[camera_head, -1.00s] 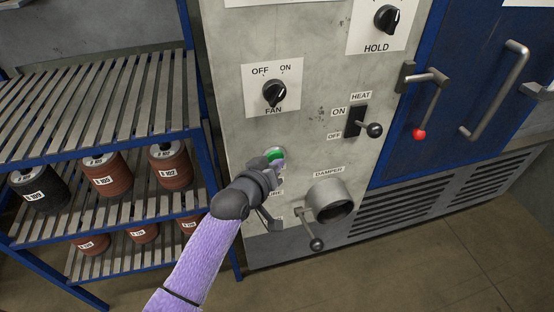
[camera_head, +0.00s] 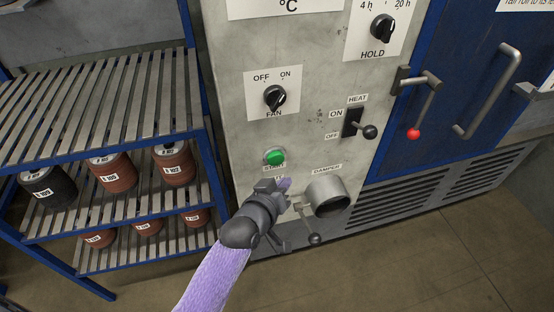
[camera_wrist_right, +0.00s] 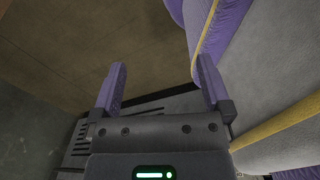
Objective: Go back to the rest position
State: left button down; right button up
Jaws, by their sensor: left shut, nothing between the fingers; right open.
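My left gripper (camera_head: 284,186) is shut and empty in the head view, in front of the grey control panel (camera_head: 235,130). It is just below the green start button (camera_head: 275,157) and left of the damper pipe (camera_head: 327,195). It hides part of the panel below the button, and I cannot tell whether it touches the panel. My right gripper (camera_wrist_right: 160,88) shows only in the right wrist view, with its two purple fingers apart and nothing between them.
A blue rack (camera_head: 125,135) with slatted shelves stands at the left, holding several labelled rolls (camera_head: 113,172). The fan knob (camera_head: 275,97), heat lever (camera_head: 358,125) and damper lever (camera_head: 311,232) stick out of the panel. A blue door (camera_head: 440,130) with handles is at the right. The floor (camera_head: 430,270) in front is clear.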

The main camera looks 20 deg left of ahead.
dwell(0.3)
pick_arm(q)
jog(key=s+a+f+m+g, duration=0.1)
jog(key=s+f+g, duration=0.3)
jog(key=s+f, duration=0.55)
jog(key=s+f+m+g, duration=0.25)
jog(key=s+f, duration=0.35)
jog(key=f, duration=0.6)
jog(key=s+a+f+m+g, duration=0.1)
jog(key=s+f+g, duration=0.1)
jog(key=s, duration=0.6)
jog(key=s+a+f+g+y, duration=0.1)
jog(key=s+a+f+g, duration=0.1)
jog(key=s, duration=0.7)
jog(key=s+a+f+m+g+y, duration=0.1)
jog(key=s+a+f+g, duration=0.1)
jog(key=s+f, duration=0.3)
jog(key=s+g, duration=0.1)
jog(key=s, duration=0.3)
jog(key=shift+f+m, duration=0.2)
jog(key=shift+m, duration=0.15)
pick_arm(e)
jog(key=shift+w+a, duration=0.45)
jog(key=shift+a, duration=0.3)
